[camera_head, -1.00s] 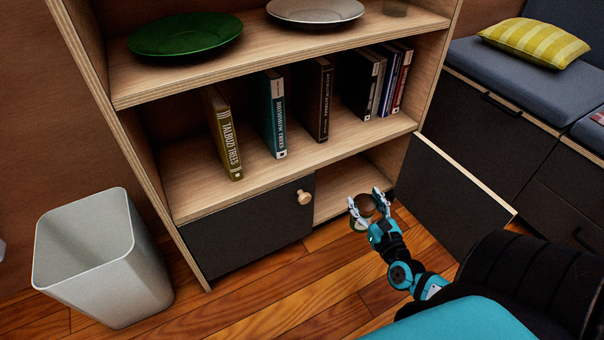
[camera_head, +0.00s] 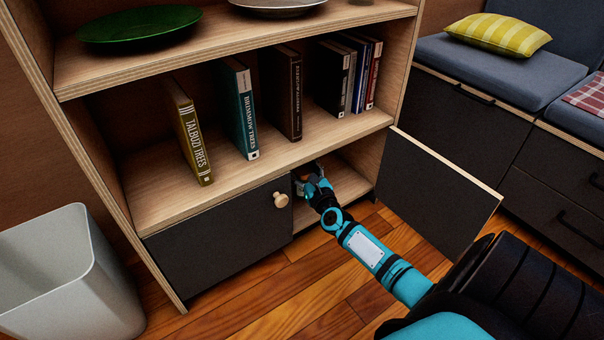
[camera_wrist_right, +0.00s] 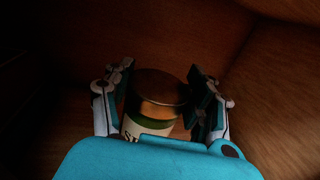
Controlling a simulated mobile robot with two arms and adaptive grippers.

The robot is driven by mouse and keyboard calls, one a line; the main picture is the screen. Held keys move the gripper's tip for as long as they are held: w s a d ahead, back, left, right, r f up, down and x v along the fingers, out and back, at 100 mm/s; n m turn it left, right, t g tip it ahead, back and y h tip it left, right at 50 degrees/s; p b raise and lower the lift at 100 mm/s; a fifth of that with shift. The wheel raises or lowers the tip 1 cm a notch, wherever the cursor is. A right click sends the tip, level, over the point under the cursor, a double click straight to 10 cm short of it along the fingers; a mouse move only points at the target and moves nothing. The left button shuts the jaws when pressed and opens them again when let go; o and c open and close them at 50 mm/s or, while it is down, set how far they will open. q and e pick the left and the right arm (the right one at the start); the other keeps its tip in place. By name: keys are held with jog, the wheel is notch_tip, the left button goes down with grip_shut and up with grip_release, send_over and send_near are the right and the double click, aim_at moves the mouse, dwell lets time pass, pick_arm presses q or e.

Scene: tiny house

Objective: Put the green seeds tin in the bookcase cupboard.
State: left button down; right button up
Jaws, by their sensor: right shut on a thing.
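The seeds tin (camera_wrist_right: 155,100) shows in the right wrist view with a brownish metal lid and a green and pale label with part of a word. My right gripper (camera_wrist_right: 160,98) is shut on it, one finger on each side. In the head view my right gripper (camera_head: 308,183) reaches into the open right half of the bookcase cupboard (camera_head: 345,182), and the tin is mostly hidden there. Whether the tin touches the cupboard floor cannot be told. The right cupboard door (camera_head: 430,200) stands open. My left gripper is not in view.
The left cupboard door (camera_head: 215,245) with a round knob (camera_head: 280,200) is closed, close beside my right arm. Books (camera_head: 245,105) stand on the shelf above. A pale bin (camera_head: 60,270) stands at left. A bench with drawers (camera_head: 540,160) is at right.

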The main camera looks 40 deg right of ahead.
notch_tip(320, 180, down, 4)
jog(key=b, duration=0.3)
jog(key=shift+r, duration=0.1)
jog(key=shift+w+f+b, duration=0.2)
jog(key=shift+b, duration=0.2)
jog(key=shift+r, duration=0.15)
jog(key=shift+f, duration=0.25)
jog(key=o, duration=1.3)
jog(key=shift+r, duration=0.1)
